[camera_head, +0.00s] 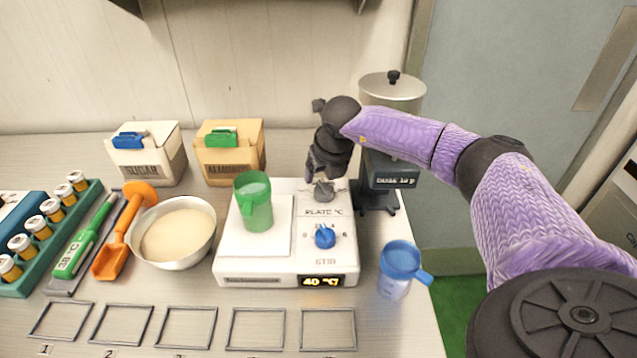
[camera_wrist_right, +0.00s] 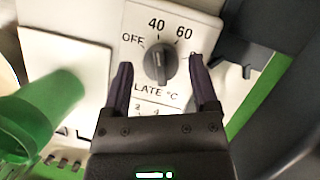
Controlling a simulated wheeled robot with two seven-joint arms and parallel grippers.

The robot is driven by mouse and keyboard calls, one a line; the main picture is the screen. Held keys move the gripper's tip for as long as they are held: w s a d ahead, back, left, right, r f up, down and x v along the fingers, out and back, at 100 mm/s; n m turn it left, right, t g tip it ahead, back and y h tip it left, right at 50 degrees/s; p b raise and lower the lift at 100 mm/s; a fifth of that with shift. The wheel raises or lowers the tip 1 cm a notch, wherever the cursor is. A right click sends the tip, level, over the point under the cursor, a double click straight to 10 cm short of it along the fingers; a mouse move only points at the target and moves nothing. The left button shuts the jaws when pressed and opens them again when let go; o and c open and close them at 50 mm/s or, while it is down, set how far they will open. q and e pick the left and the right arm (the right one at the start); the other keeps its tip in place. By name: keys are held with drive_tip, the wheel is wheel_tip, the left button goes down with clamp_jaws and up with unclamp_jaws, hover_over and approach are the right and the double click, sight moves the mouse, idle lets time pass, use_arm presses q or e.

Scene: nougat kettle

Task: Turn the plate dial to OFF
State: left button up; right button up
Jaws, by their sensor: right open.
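The hot plate (camera_head: 228,268) is a white box with a display reading 40 °C. Its grey plate dial (camera_head: 324,194) sits at the upper right of its top, above a blue stir dial (camera_head: 325,236). In the right wrist view the plate dial (camera_wrist_right: 160,64) has OFF, 40 and 60 marked around it, and its pointer is toward 40. My right gripper (camera_head: 322,172) is over the dial from above. In the wrist view its fingers (camera_wrist_right: 161,80) are open, one on each side of the dial, with gaps. My left gripper is out of view.
A green beaker (camera_head: 256,205) stands on the plate's white top, left of the dial. A dosing machine (camera_head: 392,174) stands behind right, and a blue-lidded jug (camera_head: 399,270) at front right. A bowl (camera_head: 173,232) and two boxes are to the left.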

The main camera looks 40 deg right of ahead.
sight(321, 180)
drive_tip(key=x, duration=0.3)
drive_tip(key=shift+w+f+b, duration=0.15)
drive_tip(key=shift+f+b, duration=0.15)
drive_tip(key=shift+b, duration=0.05)
drive_tip(key=shift+c, duration=0.3)
drive_tip(key=shift+a, duration=0.1)
clamp_jaws()
